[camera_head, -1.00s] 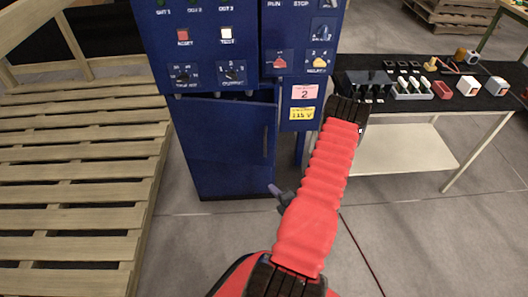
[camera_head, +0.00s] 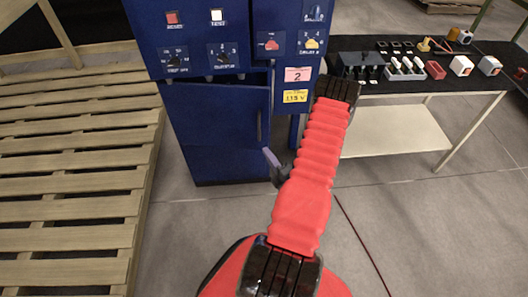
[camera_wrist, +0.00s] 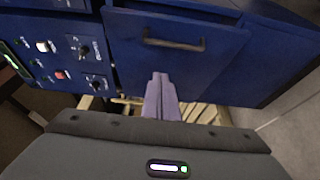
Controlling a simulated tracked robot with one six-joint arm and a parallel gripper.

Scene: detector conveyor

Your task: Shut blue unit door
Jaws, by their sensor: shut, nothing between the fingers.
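The blue unit (camera_head: 194,24) stands upright in front of me. Its lower blue door (camera_head: 212,133) is slightly ajar, with a dark gap along its top and at its right side. The door's handle (camera_head: 259,126) is near its right edge; in the wrist view the handle (camera_wrist: 174,44) lies just beyond the fingertips. My gripper (camera_head: 268,153) is shut and empty, in front of the door's lower right edge and partly hidden by my red arm. In the wrist view its purple fingers (camera_wrist: 160,76) are together and overlap the door face (camera_wrist: 205,72); contact cannot be told.
A wooden pallet-like platform (camera_head: 62,216) lies left of the unit. A black-topped table (camera_head: 470,80) with switches and small blocks stands to the right, with a pale lower shelf (camera_head: 395,133).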

